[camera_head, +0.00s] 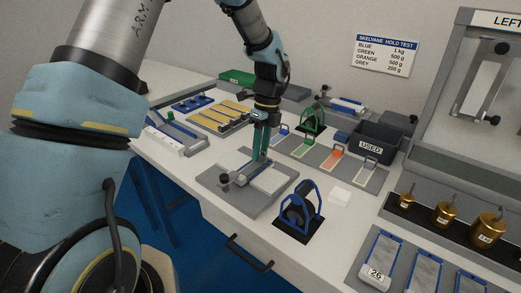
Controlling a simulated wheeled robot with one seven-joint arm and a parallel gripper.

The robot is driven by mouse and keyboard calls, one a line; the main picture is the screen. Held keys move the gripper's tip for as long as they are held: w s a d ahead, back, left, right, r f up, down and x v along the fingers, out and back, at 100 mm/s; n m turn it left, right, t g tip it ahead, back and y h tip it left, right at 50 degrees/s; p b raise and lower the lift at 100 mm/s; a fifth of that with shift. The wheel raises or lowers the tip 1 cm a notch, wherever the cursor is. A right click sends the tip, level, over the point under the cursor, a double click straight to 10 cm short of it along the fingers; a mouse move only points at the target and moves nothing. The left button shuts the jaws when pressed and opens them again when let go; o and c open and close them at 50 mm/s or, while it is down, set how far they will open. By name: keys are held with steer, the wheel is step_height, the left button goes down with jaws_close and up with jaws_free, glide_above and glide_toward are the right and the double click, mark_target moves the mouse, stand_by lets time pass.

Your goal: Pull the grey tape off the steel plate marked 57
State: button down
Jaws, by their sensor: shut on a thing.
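My gripper (260,156), with teal fingers, points down over a grey fixture board (214,193) in the middle of the table. Its fingers are closed at the far end of a narrow steel plate (244,177), on what looks like the end of the grey tape. The plate lies on the board between two pale pads, with a dark-knobbed clamp (224,180) at its near left end. The fingers hide the tape end, and I cannot tell how much tape is lifted. No number 57 is readable on the plate.
A blue stand with a dark roller (299,204) is close at the front right. Coloured sample strips (333,157), a dark USED bin (376,143) and brass weights (445,214) stand to the right. Yellow bars (219,117) lie behind left. A small white square (339,198) lies on bare table.

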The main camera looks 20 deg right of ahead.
steer(key=shift+r, duration=0.1)
step_height(320, 180, up, 5)
steer(key=p, duration=0.4)
steer(key=shift+p, duration=0.35)
